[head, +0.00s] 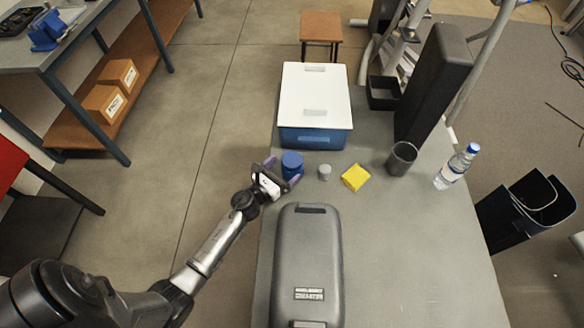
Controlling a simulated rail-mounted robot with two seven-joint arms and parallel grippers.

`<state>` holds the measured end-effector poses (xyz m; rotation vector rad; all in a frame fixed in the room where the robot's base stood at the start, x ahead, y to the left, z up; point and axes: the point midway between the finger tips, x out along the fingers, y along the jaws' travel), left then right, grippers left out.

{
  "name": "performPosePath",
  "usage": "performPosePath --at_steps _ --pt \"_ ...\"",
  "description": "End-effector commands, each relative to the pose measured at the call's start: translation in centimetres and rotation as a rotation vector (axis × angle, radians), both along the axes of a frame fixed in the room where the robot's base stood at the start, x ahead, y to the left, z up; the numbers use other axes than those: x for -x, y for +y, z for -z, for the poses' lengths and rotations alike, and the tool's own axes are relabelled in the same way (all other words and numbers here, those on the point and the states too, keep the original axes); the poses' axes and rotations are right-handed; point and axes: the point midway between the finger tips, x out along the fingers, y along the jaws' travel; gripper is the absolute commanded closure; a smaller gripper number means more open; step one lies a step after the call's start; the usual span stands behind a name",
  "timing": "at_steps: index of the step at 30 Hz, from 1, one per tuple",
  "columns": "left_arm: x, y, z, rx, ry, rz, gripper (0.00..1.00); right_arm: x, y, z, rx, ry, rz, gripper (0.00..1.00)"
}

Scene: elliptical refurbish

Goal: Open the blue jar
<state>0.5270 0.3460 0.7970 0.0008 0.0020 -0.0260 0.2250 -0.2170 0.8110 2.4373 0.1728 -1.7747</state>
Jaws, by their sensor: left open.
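The blue jar (292,160) stands upright on the grey table near its left edge, in front of the blue box with the white lid. Its blue top shows. My left gripper (280,171) is at the jar's left side, open, with one finger behind the jar and the other in front of it. Whether the fingers touch the jar cannot be told. My right gripper is not in the picture.
A small grey cylinder (324,171), a yellow block (355,177), a dark cup (401,158) and a water bottle (456,167) stand to the right. The white-lidded box (315,138) is behind. A grey case (308,265) lies in front. The table's right front (420,260) is clear.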

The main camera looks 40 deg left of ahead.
Motion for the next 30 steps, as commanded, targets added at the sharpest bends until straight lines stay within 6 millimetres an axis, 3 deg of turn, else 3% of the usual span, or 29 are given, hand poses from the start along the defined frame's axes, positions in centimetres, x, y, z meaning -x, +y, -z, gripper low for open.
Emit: performPosePath --at_steps 9,20,30 --pt "-3.9 -0.3 0.1 0.001 -0.003 0.001 0.0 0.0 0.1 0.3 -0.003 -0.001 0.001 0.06" --pt "-4.4 -0.3 0.1 0.001 -0.001 0.001 0.01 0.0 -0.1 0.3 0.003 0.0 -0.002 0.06" --pt "-4.3 -0.2 0.1 0.001 -0.001 0.001 0.33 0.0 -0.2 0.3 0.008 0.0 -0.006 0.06"
